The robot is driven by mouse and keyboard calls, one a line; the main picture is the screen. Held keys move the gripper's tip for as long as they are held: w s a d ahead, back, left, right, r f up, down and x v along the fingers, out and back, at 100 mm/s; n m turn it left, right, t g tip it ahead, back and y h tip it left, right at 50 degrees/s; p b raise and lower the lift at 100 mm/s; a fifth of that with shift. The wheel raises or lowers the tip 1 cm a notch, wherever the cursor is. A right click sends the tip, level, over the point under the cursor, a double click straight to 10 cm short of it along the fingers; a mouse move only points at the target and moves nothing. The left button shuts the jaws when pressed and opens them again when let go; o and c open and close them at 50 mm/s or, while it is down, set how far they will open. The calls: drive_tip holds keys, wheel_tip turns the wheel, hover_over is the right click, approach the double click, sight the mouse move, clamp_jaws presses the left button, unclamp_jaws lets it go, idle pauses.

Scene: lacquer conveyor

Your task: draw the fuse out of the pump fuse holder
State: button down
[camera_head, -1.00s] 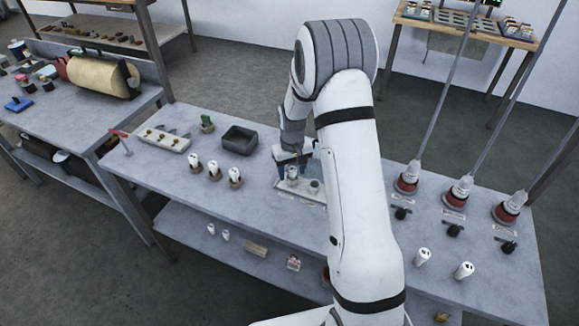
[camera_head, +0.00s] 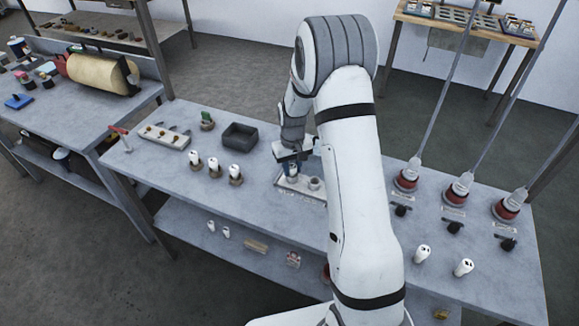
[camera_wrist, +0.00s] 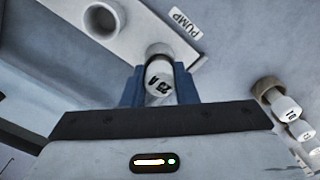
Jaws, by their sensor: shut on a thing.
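My gripper (camera_wrist: 160,88) is shut on a white fuse (camera_wrist: 160,78) with dark marking, held between its two blue fingers. The marking is hard to read. The fuse's far end is at or just off the mouth of the round socket of the pump fuse holder (camera_wrist: 159,49); I cannot tell whether it is clear of it. A "PUMP" label (camera_wrist: 186,22) lies beside that socket. In the head view my gripper (camera_head: 291,169) is over the pale holder plate (camera_head: 306,191) on the bench, partly hidden by my arm.
A second, empty-looking round socket (camera_head: 315,183) stands on the plate to the right. Several white fuses in brown stands (camera_head: 214,166) are to the left. A dark open bin (camera_head: 239,136) stands behind them. Red-based lever units (camera_head: 407,180) stand at the right.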

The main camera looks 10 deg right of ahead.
sight(292, 166)
drive_tip(key=shift+r, duration=0.2)
drive_tip(key=shift+r+p, duration=1.55)
drive_tip(key=shift+r, duration=1.25)
drive_tip(key=shift+r+p, duration=0.8)
drive_tip(key=shift+r, duration=0.65)
